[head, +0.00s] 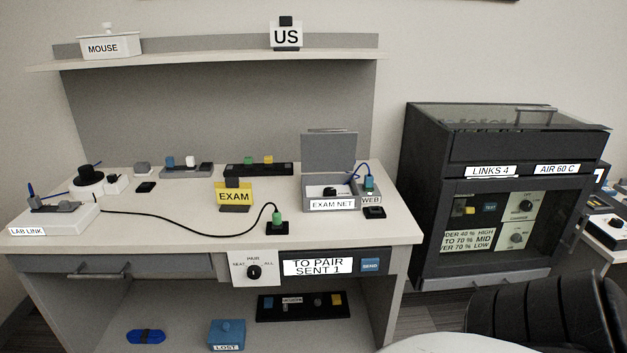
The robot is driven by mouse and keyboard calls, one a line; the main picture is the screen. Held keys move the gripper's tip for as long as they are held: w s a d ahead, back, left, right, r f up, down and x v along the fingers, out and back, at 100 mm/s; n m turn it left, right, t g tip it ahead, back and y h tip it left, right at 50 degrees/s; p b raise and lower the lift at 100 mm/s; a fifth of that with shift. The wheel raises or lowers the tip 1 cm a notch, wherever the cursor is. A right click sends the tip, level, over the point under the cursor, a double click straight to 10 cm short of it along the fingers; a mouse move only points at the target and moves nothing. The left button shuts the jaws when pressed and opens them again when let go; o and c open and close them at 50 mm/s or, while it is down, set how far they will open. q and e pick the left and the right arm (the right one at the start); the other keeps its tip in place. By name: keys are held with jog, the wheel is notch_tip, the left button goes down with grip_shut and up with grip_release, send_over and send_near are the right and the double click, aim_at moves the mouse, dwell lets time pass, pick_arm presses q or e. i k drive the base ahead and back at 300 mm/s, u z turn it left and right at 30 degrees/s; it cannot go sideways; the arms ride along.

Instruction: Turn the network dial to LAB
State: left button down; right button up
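No dial in view carries a label I can read as LAB. A black dial (254,272) sits on a white plate on the desk's front, marked SEAT, PAIR and ALL; its pointer direction is too small to tell. Two more dials, an upper dial (526,206) and a lower dial (516,238), sit behind the dark cabinet's glass, their lettering mostly unreadable. A white box labelled LAB LINK (52,216) is at the desk's left end. A grey box labelled EXAM NET (329,190) stands open at the right. Neither of my grippers is in view.
A yellow EXAM sign (234,195) stands mid-desk. A black cable (180,216) runs from the LAB LINK box to a green plug (277,219). The dark cabinet (425,190) stands right of the desk. A black chair (545,315) occupies the lower right.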

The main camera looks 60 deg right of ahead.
aim_at(328, 191)
jog(key=z, duration=0.65)
jog(key=i, duration=0.8)
jog(key=z, duration=0.9)
